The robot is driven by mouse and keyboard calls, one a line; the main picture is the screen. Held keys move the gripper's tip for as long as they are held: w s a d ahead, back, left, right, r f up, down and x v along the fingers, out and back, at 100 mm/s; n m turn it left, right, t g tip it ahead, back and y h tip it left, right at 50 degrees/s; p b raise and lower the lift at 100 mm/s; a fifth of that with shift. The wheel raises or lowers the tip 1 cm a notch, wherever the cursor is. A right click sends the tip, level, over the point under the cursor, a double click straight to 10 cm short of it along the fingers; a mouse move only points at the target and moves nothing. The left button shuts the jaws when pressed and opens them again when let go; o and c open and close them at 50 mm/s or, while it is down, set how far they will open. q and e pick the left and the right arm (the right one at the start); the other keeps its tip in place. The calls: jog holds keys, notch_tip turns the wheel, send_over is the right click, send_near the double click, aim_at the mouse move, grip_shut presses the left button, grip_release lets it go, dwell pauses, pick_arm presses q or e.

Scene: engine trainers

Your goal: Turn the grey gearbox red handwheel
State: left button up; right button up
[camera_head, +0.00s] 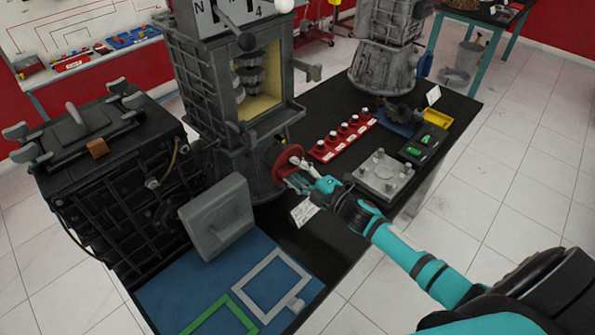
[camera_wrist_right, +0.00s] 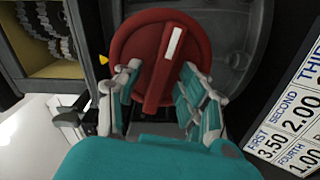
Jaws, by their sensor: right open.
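The grey gearbox (camera_head: 215,75) stands upright on the black table, with a cutaway window showing gears. Its red handwheel (camera_head: 287,160) is low on the side facing me. In the right wrist view the handwheel (camera_wrist_right: 185,38) is a red disc with a raised bar across it and a white mark near the bar's upper end. The bar leans slightly right at the top. My right gripper (camera_head: 296,178) is at the handwheel. In the wrist view its open fingers (camera_wrist_right: 157,92) lie on either side of the bar's lower part; contact is unclear. My left gripper is not in view.
A dark engine block (camera_head: 110,190) stands at the left. A grey cover (camera_head: 217,217) and a blue mat (camera_head: 180,293) with frames are in front. A red tray (camera_head: 342,137), a metal plate (camera_head: 380,175) and a white card (camera_head: 304,211) lie near my right arm.

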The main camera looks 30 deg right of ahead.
jog(key=v, duration=1.2)
dwell(0.3)
